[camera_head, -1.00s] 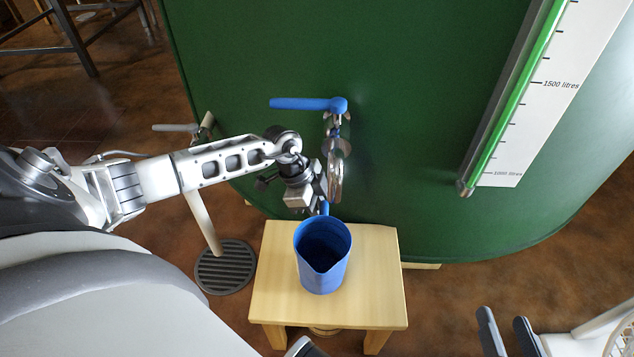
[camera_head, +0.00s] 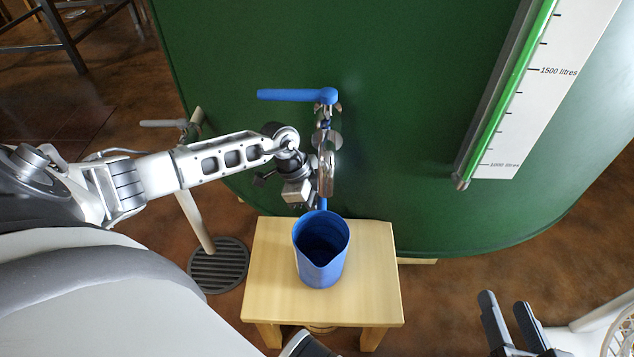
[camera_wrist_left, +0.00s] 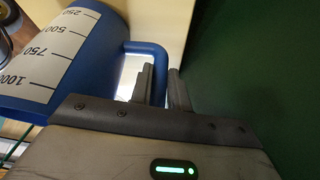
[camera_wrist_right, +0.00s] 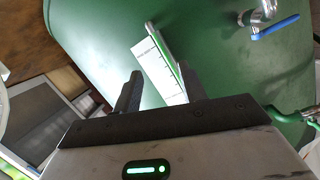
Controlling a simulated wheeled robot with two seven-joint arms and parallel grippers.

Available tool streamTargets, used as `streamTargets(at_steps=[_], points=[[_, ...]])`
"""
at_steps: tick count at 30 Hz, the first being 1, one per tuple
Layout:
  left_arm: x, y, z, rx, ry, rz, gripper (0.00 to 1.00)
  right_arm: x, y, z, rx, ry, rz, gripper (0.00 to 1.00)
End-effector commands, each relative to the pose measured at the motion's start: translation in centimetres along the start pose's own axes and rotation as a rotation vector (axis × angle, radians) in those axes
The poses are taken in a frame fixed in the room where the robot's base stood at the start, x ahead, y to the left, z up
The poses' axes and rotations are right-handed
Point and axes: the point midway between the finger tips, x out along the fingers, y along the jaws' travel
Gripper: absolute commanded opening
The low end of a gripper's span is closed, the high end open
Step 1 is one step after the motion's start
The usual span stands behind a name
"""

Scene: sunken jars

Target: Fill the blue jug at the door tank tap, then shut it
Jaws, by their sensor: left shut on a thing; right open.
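The blue jug (camera_head: 321,268) stands upright on the wooden stool (camera_head: 372,285), its lip towards me. Its inside is dark, and I cannot tell whether it holds water. My left gripper (camera_wrist_left: 160,88) is shut on the jug's blue handle (camera_wrist_left: 152,50); the jug's white scale (camera_wrist_left: 55,50) shows beside it. The tap (camera_head: 326,160) is on the green tank (camera_head: 400,120) above and behind the jug, with its blue lever (camera_head: 290,95) pointing left. The tap's outlet is partly hidden. My right gripper (camera_head: 508,300) is open and empty at the lower right.
A level gauge (camera_head: 505,95) with a green tube and litre marks runs along the tank. A pale post on a round ribbed base (camera_head: 219,266) stands left of the stool. A white basket (camera_head: 620,340) is at the lower right. Brown floor lies right of the stool.

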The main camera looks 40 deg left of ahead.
Motion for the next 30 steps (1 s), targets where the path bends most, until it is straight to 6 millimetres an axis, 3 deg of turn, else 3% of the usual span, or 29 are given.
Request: streamTargets(at_steps=[1, 2, 4, 14, 22, 30], points=[[0.1, 0.0, 0.0, 0.000, 0.001, 0.000, 0.00, 0.0, 0.0, 0.0, 0.000, 0.000, 0.000, 0.41], [0.1, 0.0, 0.0, 0.000, 0.001, 0.000, 0.26, 0.0, 0.0, 0.0, 0.000, 0.000, 0.000, 0.41], [0.1, 0.0, 0.0, 0.000, 0.001, 0.000, 0.43, 0.0, 0.0, 0.0, -0.001, 0.000, 0.000, 0.41], [-0.4, 0.0, 0.0, 0.000, -0.001, -0.001, 0.43, -0.1, -0.1, -0.3, -0.004, 0.001, 0.002, 0.41], [-4.8, 0.0, 0.0, 0.000, -0.003, -0.001, 0.43, -0.4, 0.2, -1.1, -0.075, -0.027, 0.039, 0.41], [-7.4, 0.0, 0.0, 0.000, 0.000, 0.001, 0.43, -0.6, 1.0, 1.4, -0.092, -0.122, 0.066, 0.41]])
